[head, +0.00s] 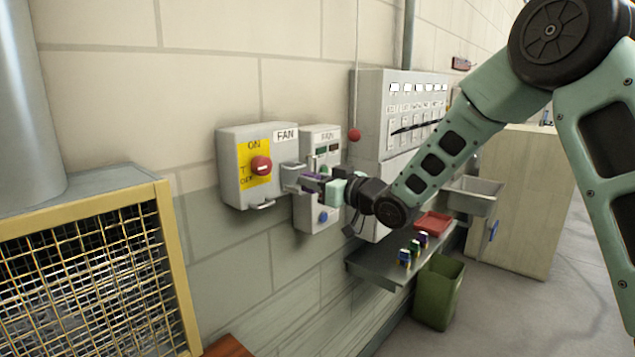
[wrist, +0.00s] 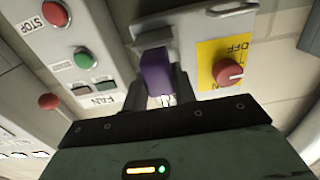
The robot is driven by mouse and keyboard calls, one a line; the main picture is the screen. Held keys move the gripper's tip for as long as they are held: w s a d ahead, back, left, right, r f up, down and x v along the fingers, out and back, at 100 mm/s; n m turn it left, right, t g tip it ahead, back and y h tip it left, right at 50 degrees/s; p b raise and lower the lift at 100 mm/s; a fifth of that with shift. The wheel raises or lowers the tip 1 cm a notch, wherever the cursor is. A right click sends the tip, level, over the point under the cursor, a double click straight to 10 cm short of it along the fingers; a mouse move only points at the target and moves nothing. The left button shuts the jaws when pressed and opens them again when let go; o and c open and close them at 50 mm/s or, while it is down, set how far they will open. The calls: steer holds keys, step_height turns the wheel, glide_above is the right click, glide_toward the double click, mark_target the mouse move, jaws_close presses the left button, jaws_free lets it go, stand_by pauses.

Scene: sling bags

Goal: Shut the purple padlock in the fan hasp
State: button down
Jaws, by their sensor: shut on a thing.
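The purple padlock (head: 313,184) is between the fingers of my gripper (head: 311,186), at the right side of the grey FAN switch box (head: 229,172). In the wrist view the purple body (wrist: 156,73) is gripped between two dark fingers (wrist: 160,88), with a small shiny bit at its near end. Whether the shackle passes through the hasp or is closed is hidden. The box's red knob (head: 261,166) sits on a yellow plate.
A second control box (head: 318,222) with buttons is close on the right, behind my gripper. A grey panel (head: 370,115) stands farther right. A steel shelf (head: 372,270) below holds several padlocks (head: 404,256) and a red tray (head: 433,223). A yellow-framed mesh guard (head: 170,250) is at left.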

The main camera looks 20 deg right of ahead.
steer(key=shift+w+a, duration=0.35)
steer(key=shift+w, duration=0.15)
steer(key=shift+w+a, duration=0.4)
steer(key=shift+w, duration=0.2)
steer(key=shift+w+a+b, duration=0.3)
steer(key=shift+w, duration=0.15)
steer(key=shift+f+b, duration=0.1)
steer(key=shift+b, duration=0.25)
stand_by(0.4)
steer(key=shift+c, duration=2.1)
jaws_free()
steer(key=shift+s+d, duration=0.1)
steer(key=b+v, duration=0.1)
steer(key=v, duration=0.5)
steer(key=shift+s+d, duration=0.2)
steer(key=shift+s, duration=0.15)
